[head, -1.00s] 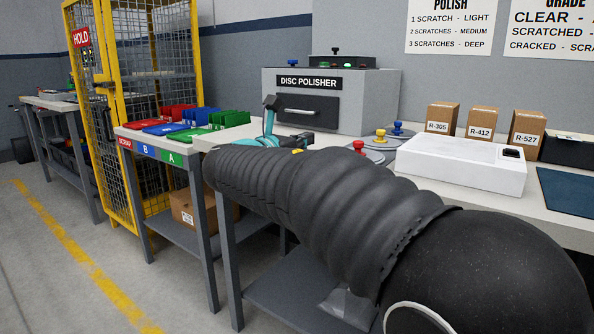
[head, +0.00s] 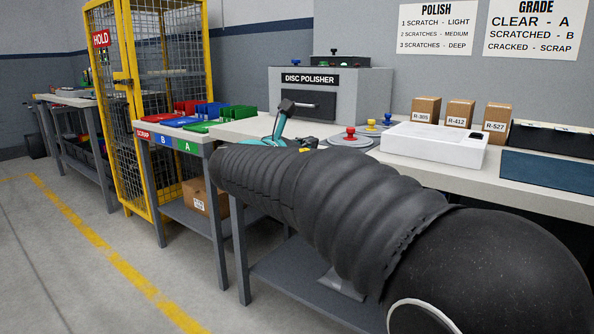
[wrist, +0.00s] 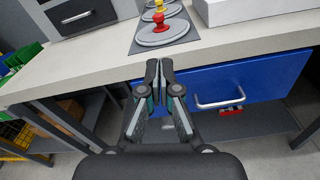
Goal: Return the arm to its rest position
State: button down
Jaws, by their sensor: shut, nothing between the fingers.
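My arm, in a black ribbed sleeve, reaches from the lower right of the head view toward the workbench. In the wrist view my gripper (wrist: 159,68) is shut and empty. Its fingertips are in front of the bench's front edge, above a blue drawer (wrist: 235,88) with a metal handle. In the head view the sleeve hides most of the gripper; a teal and dark part of it (head: 283,122) shows beyond the sleeve, near the bench top.
The bench (wrist: 90,72) holds the disc polisher (head: 330,97), round plates with a red knob (head: 350,132), and a white box (head: 433,146). A yellow cage (head: 125,110) is at left. The left floor is clear.

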jog(key=s+d+f+m+g+y, duration=0.25)
jog(key=s+f+m, duration=0.25)
jog(key=f, duration=0.4)
jog(key=s+d+f+m+g+y, duration=0.15)
jog(key=s+f+m+g, duration=0.3)
jog(key=f, duration=0.45)
jog(key=s+d+f+m+y, duration=0.1)
jog(key=s+d+m+y, duration=0.1)
jog(key=s+m, duration=0.3)
jog(key=s+d+f+m+g+y+p, duration=0.1)
jog(key=s+d+m, duration=0.3)
jog(key=s, duration=0.8)
jog(key=s+d+f+m+y+p, duration=0.1)
jog(key=s+d+f+m+y, duration=0.1)
jog(key=s+m, duration=0.6)
jog(key=shift+s+d+f+g+y, duration=0.3)
jog(key=shift+s+d+f+y, duration=0.15)
jog(key=shift+s+d, duration=0.25)
jog(key=shift+a, duration=0.1)
